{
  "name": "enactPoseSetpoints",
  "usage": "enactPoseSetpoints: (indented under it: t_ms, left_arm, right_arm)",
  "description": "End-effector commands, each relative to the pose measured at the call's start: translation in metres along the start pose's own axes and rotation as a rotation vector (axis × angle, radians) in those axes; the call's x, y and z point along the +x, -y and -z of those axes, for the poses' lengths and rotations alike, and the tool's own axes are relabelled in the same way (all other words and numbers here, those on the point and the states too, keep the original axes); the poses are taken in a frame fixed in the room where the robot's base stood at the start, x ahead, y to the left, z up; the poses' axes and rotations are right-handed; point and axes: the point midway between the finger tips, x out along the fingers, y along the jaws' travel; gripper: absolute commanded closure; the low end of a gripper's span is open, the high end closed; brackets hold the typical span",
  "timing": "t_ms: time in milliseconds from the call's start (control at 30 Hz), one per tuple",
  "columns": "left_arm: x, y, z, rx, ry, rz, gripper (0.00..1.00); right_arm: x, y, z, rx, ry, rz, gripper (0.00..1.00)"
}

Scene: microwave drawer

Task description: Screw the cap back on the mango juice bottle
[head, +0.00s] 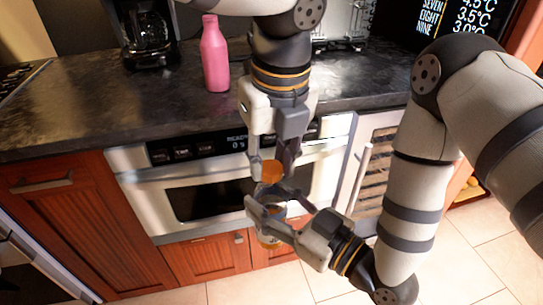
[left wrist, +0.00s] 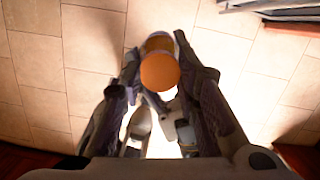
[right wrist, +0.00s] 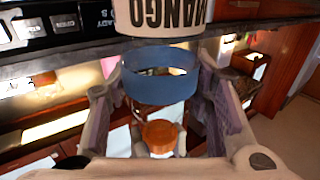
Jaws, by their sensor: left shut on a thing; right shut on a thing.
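My left gripper (head: 272,178) points down in front of the microwave drawer, shut on an orange cap (head: 270,169). The cap's round face (left wrist: 160,71) shows between the fingers in the left wrist view. My right gripper (head: 275,208) reaches in from the lower right, just below the left one, shut on the mango juice bottle (right wrist: 160,85). The bottle's blue band and "MANGO" lettering show in the right wrist view, where the orange cap (right wrist: 160,135) appears apart from the band. Fingers hide the bottle's mouth, so I cannot tell whether cap and bottle touch.
A pink bottle (head: 214,55) stands on the dark counter (head: 100,100) beside a coffee maker (head: 147,38). The microwave drawer (head: 140,178) and red-brown cabinets (head: 75,215) are behind my grippers. Tiled floor (head: 480,250) lies open at the lower right.

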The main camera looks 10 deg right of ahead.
Motion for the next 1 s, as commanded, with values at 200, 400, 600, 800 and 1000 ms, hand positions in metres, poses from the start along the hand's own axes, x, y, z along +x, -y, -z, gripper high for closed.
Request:
enactPoseSetpoints:
  t_ms: [200,400,600,800,1000]
  left_arm:
    - [0.0002,-0.0025,-0.001,0.785,-0.001,0.128,0.87]
    - [0.0015,-0.0019,0.0003,1.292,-0.003,0.208,0.87]
    - [0.0003,-0.0029,-0.0021,1.437,0.007,0.222,0.87]
    - [0.0001,-0.0029,-0.0023,1.435,0.007,0.22,0.87]
    - [0.0004,-0.0029,-0.0023,1.433,0.007,0.22,0.51]
  right_arm:
    - [0.0,-0.0001,0.0001,0.0,0.0,0.0,1.0]
    - [0.0,-0.0001,0.0,0.0,0.0,0.0,1.0]
    - [0.0001,-0.0002,0.0,-0.001,0.0,0.0,1.0]
    - [0.0,-0.0003,0.0,-0.001,0.001,-0.001,1.0]
    - [0.0,-0.0002,0.0001,0.0,0.0,-0.001,1.0]
